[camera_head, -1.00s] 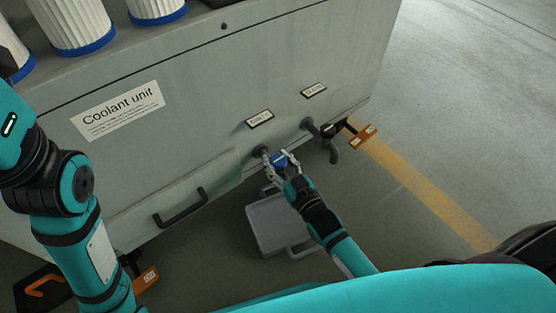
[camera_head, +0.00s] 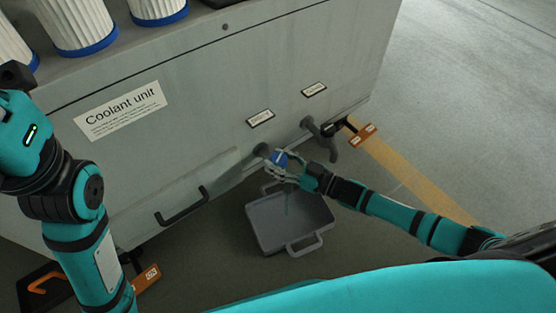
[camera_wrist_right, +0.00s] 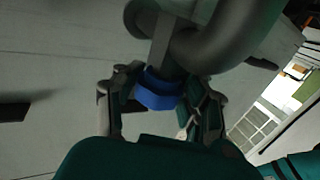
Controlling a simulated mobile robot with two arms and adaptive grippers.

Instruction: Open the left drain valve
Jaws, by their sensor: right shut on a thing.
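The left drain valve has a blue handle (camera_head: 281,158) on a grey pipe (camera_head: 262,150) at the low front of the coolant unit (camera_head: 225,85). My right gripper (camera_head: 284,168) is shut on the blue handle. The right wrist view shows the handle (camera_wrist_right: 158,92) between the fingers, below the dark curved pipe (camera_wrist_right: 225,35). A grey drain tray (camera_head: 265,238) stands on the floor below the valve, and a thin greenish streak (camera_head: 287,200) shows between valve and tray. My left arm is at the left; its fingers are not in view.
A second pipe (camera_head: 320,137) with a dark handle (camera_head: 338,127) is just right of the valve. Label plates (camera_head: 260,119) sit above both. A black bar handle (camera_head: 181,207) is to the left. White filters (camera_head: 75,25) stand on top. The floor at right is open.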

